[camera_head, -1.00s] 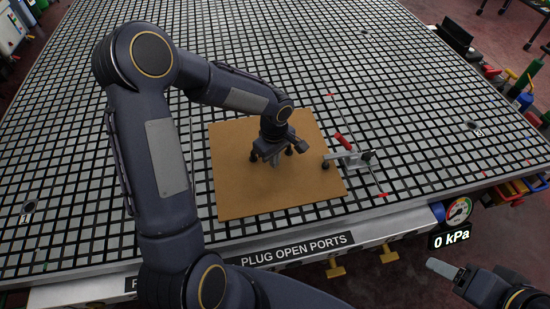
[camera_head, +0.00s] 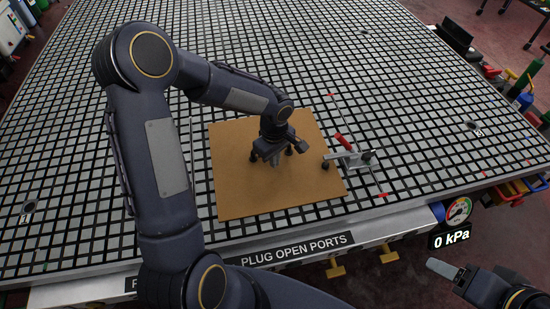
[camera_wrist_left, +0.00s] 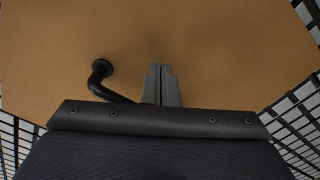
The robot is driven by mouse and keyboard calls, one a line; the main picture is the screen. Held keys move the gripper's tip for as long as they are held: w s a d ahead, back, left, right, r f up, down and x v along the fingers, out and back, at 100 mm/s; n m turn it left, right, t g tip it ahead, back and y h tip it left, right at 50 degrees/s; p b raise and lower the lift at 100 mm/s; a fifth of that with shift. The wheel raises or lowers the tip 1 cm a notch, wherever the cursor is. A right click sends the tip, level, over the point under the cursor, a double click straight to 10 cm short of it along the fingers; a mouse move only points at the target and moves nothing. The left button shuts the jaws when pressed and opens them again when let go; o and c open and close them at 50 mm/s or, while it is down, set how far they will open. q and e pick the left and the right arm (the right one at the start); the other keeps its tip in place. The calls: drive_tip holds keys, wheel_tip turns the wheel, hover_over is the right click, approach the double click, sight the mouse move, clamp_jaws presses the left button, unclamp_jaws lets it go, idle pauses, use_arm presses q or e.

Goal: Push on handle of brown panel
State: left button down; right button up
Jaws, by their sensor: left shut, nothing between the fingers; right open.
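The brown panel (camera_head: 235,190) lies flat on the grid table, near its front edge. Its black handle (camera_wrist_left: 101,76) shows in the left wrist view as a bent bar with a round foot on the panel; the rest of it is hidden behind my gripper body. My left gripper (camera_head: 275,164) is over the middle of the panel, pointing down, its fingers shut and empty. In the left wrist view the closed fingers (camera_wrist_left: 161,72) are just right of the visible handle part; I cannot tell whether they touch it. My right gripper (camera_head: 444,268) is open at the lower right, away from the panel.
A red-handled clamp (camera_head: 350,157) stands on the table right of the panel, with red-tipped rods nearby. A gauge (camera_head: 459,209) reading 0 kPa hangs at the front right edge.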

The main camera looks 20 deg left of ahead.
use_arm(q)
drive_tip(key=shift+w+a, duration=0.35)
drive_tip(key=shift+w, duration=0.1)
drive_tip(key=shift+w+a, duration=0.2)
drive_tip(key=shift+w, duration=0.1)
drive_tip(key=shift+w+a, duration=0.15)
drive_tip(key=shift+w+a+r, duration=0.1)
drive_tip(key=shift+w+a, duration=0.1)
drive_tip(key=shift+w, duration=0.05)
idle(0.4)
drive_tip(key=shift+a, duration=0.1)
idle(0.5)
drive_tip(key=shift+s+b, duration=0.1)
drive_tip(key=shift+b, duration=0.95)
idle(1.0)
drive_tip(key=shift+b, duration=0.55)
idle(0.8)
